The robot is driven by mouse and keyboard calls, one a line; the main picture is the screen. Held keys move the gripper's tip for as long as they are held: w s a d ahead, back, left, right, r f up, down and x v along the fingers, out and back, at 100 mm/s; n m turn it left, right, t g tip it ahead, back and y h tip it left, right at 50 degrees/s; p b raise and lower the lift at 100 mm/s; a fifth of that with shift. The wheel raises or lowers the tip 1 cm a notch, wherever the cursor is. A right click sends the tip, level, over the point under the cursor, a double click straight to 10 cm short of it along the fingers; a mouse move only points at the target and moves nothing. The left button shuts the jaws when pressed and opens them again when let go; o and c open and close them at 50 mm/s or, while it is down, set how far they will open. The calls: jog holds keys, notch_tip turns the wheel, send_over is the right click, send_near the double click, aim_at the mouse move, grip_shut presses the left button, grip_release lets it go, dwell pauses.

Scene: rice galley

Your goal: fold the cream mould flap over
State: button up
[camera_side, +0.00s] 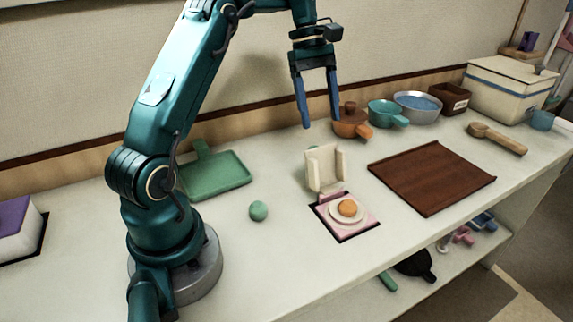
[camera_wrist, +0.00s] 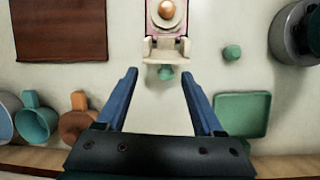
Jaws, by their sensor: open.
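The cream mould flap (camera_side: 324,168) stands upright at the back edge of the pink mould base (camera_side: 328,217). A white round dish (camera_side: 333,212) with an orange ball (camera_side: 348,208) sits on the base, in front of the flap. In the wrist view the flap (camera_wrist: 166,50) shows near the top middle, with the dish and orange ball (camera_wrist: 166,8) beyond it. My gripper (camera_side: 320,126) is open and empty, raised above the counter behind the flap. Its two blue fingers are apart in the wrist view (camera_wrist: 162,72), and nothing is between them.
A brown ribbed mat (camera_side: 432,176) lies to the right. Behind are an orange pot (camera_side: 351,122), a teal pan (camera_side: 386,112) and a metal bowl (camera_side: 417,105). A small green thing (camera_wrist: 166,73) shows behind the flap.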

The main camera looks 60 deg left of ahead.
aim_at(313, 146)
jog(key=shift+n, duration=0.5)
jog(key=shift+s+a+f, duration=0.1)
jog(key=shift+s+f, duration=0.1)
jog(key=shift+f, duration=1.8)
jog(key=shift+s+a+f, duration=0.1)
jog(key=shift+s+f, duration=0.05)
jog(key=shift+f, duration=1.8)
grip_shut()
